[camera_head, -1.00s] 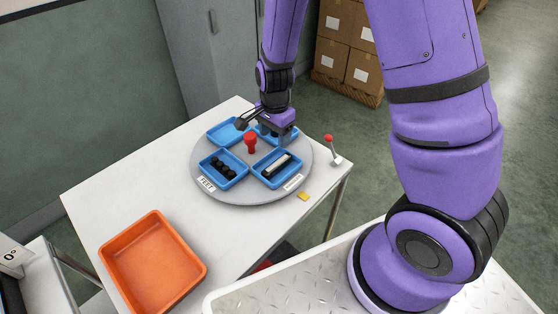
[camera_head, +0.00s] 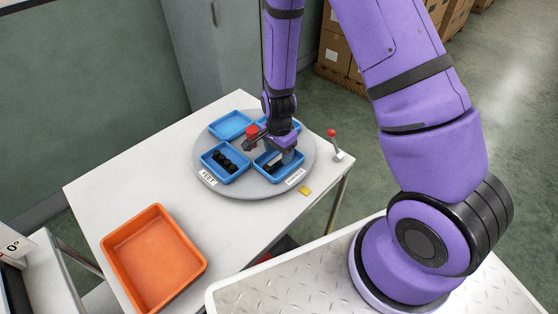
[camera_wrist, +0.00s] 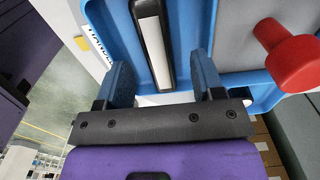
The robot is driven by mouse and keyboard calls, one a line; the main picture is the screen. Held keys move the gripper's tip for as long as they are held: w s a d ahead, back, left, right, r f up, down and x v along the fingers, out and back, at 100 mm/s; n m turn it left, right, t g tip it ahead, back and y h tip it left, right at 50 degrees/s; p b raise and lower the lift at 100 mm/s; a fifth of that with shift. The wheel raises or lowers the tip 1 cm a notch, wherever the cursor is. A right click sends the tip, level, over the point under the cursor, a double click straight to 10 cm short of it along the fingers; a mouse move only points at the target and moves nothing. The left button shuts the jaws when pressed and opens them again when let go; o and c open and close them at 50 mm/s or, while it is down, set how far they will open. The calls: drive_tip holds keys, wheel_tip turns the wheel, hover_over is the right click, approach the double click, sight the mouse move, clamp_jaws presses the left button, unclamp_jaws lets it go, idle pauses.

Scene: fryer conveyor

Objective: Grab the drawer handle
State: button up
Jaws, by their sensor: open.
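A dark drawer handle with a white strip along its face (camera_wrist: 152,42) lies in the front-right blue tray (camera_head: 261,179) on a round grey turntable. In the head view my gripper (camera_head: 287,158) is over this tray and hides much of the handle. In the wrist view my gripper (camera_wrist: 162,76) is open, with one blue-grey finger on each side of the handle's near end. Gaps show between the fingers and the handle. I cannot tell how far above the tray floor the fingertips are.
A red knob (camera_head: 251,131) stands at the turntable's (camera_head: 222,192) centre, close to my gripper. Other blue trays share the turntable; the front-left one (camera_head: 240,176) holds several black pieces. A red-tipped lever (camera_head: 333,140) stands at right. An orange bin (camera_head: 109,252) sits at front.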

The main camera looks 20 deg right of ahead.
drive_tip(key=shift+f, duration=1.4)
drive_tip(key=c, duration=1)
drive_tip(key=shift+r, duration=0.15)
